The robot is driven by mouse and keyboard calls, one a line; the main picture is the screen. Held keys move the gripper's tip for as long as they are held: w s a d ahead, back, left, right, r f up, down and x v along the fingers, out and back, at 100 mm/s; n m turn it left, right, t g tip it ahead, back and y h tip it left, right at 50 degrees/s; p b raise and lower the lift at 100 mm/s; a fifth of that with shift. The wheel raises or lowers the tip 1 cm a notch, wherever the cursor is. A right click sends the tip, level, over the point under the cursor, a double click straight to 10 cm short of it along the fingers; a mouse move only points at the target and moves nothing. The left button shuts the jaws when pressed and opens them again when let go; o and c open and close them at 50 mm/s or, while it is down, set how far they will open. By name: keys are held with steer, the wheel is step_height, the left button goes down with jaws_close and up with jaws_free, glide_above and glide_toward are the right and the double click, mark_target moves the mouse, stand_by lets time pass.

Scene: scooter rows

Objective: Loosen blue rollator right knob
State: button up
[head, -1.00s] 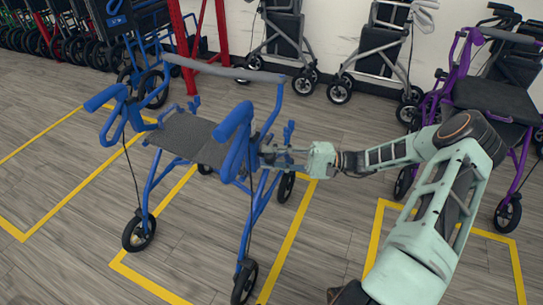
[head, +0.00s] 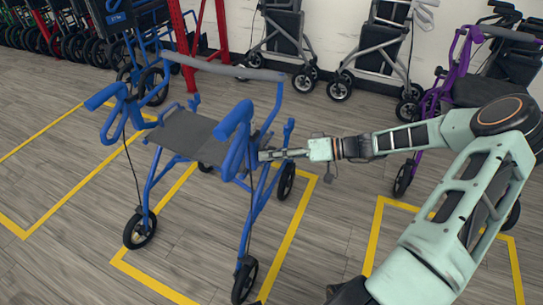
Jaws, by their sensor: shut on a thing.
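The blue rollator (head: 270,196) stands upright with a grey seat (head: 185,135), inside a yellow floor outline. Its right blue handle (head: 235,125) rises in front of the right side of the frame. My gripper (head: 264,155) reaches in from the right, just right of that handle's lower part, and its fingers are shut at the rollator's right side. The knob itself is too small and too covered by the fingers to make out.
A purple rollator (head: 458,65) stands at the right behind my arm. Grey rollators (head: 385,45) stand along the back wall, with a red rack (head: 222,30) further left. The floor between the yellow outlines (head: 375,235) is clear.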

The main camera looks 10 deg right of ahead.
steer(key=shift+w+d+n+t+h+b, duration=0.1)
steer(key=shift+n+t+h+b, duration=0.4)
steer(key=shift+n, duration=0.6)
steer(key=shift+h, duration=0.3)
steer(key=o, duration=1.2)
steer(key=shift+c, duration=0.2)
steer(key=v, duration=1.2)
steer(key=shift+f, duration=0.1)
